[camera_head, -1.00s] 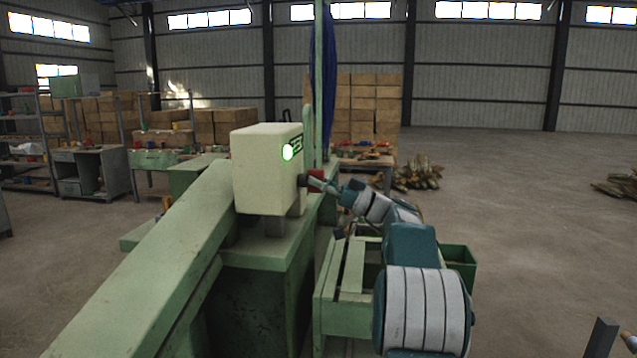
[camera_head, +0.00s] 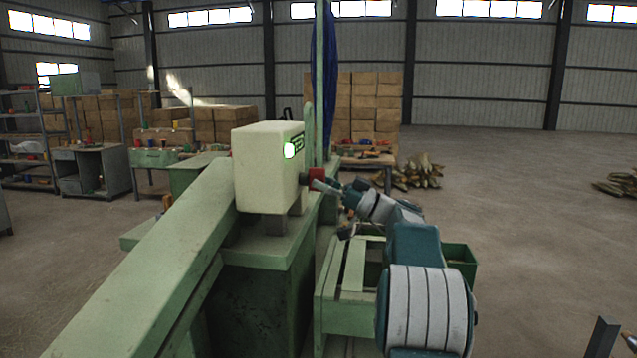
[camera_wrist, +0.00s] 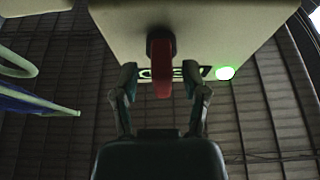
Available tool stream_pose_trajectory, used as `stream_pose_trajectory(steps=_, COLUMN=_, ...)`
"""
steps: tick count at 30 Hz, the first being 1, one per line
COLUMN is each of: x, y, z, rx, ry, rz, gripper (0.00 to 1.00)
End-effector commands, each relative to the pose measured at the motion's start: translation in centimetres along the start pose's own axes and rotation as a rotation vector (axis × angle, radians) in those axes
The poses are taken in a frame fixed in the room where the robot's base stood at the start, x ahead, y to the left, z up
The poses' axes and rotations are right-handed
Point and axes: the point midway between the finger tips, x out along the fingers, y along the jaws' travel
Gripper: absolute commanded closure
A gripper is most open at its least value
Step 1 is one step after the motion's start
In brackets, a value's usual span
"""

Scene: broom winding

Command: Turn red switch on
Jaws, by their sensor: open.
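The red switch (camera_wrist: 161,66) sticks out from the face of a cream control box (camera_head: 262,168). In the wrist view it sits centred ahead of my gripper (camera_wrist: 160,85), with one finger on each side of it. The fingers are spread and appear apart from the switch. In the head view the red switch (camera_head: 317,178) shows on the right side of the box, and my gripper (camera_head: 326,187) reaches it from the right, partly covering it. A lit green indicator (camera_head: 290,151) glows on the box; it also shows in the wrist view (camera_wrist: 225,72).
The box stands on a green machine (camera_head: 150,260) with a long sloping beam. A green post (camera_head: 319,80) with blue cloth rises behind it. A slatted green frame (camera_head: 350,290) lies below my arm. Open floor (camera_head: 520,220) extends to the right.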

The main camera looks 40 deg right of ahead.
Motion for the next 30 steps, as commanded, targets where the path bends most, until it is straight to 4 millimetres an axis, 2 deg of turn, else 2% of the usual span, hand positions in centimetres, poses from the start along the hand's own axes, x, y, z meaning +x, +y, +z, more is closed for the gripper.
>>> stream_pose_trajectory(steps=9, x=-6.6, y=0.2, z=0.2, rx=0.003, ry=0.0, rz=0.006, gripper=0.43)
stream_pose_trajectory(steps=15, x=-9.9, y=0.2, z=0.2, rx=0.003, ry=-0.001, rz=0.004, gripper=0.43)
stream_pose_trajectory(steps=21, x=-11.1, y=0.2, z=0.3, rx=0.003, ry=-0.001, rz=0.002, gripper=0.43)
stream_pose_trajectory(steps=30, x=-11.1, y=0.2, z=0.3, rx=0.003, ry=-0.001, rz=0.002, gripper=0.43)
